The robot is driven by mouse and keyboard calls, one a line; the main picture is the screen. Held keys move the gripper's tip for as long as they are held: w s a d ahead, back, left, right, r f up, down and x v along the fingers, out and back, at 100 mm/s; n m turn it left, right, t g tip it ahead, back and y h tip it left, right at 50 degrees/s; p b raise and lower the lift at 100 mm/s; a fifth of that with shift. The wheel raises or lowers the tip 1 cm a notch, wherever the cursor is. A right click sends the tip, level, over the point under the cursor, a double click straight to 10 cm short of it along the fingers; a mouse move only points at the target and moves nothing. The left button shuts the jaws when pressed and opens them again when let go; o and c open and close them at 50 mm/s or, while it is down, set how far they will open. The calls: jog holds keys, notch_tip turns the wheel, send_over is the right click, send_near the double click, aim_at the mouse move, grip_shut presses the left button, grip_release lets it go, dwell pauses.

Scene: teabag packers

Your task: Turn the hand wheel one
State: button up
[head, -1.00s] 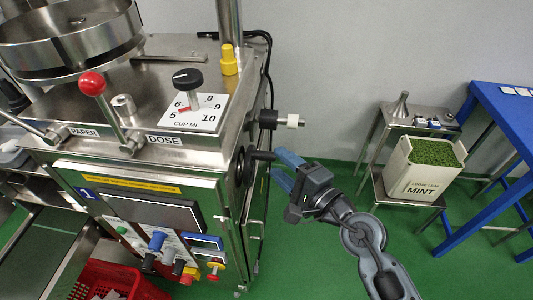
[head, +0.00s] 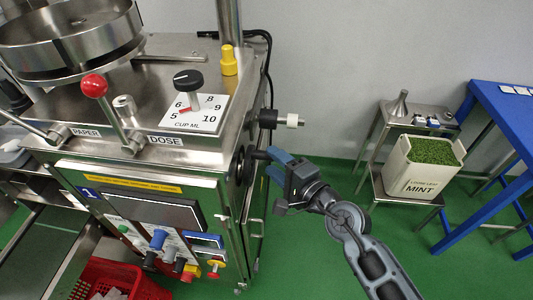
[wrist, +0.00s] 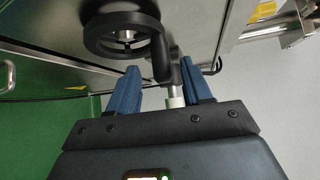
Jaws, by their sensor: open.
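The hand wheel is a black ring on the machine's right side; in the head view its rim (head: 237,166) shows edge-on, with a black handle (head: 260,154) sticking out to the right. In the wrist view the wheel (wrist: 92,40) is at the top, and its handle (wrist: 160,62) points towards the gap between the fingers. My gripper (head: 273,163) is open, its blue fingertips close to the handle's end. In the wrist view my gripper (wrist: 160,70) has one finger on each side of the handle. I cannot tell whether either finger touches it.
The steel machine (head: 190,55) fills the left. A steel stand with a MINT bin (head: 408,180) and a blue table (head: 505,115) stand right.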

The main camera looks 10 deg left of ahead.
aim_at(271, 159)
jog(key=shift+x, duration=1.85)
jog(key=shift+r, duration=0.1)
jog(key=shift+c, duration=0.3)
grip_shut()
jog(key=shift+w+a+m, duration=0.1)
jog(key=shift+w+m, duration=0.05)
jog(key=shift+m, duration=0.15)
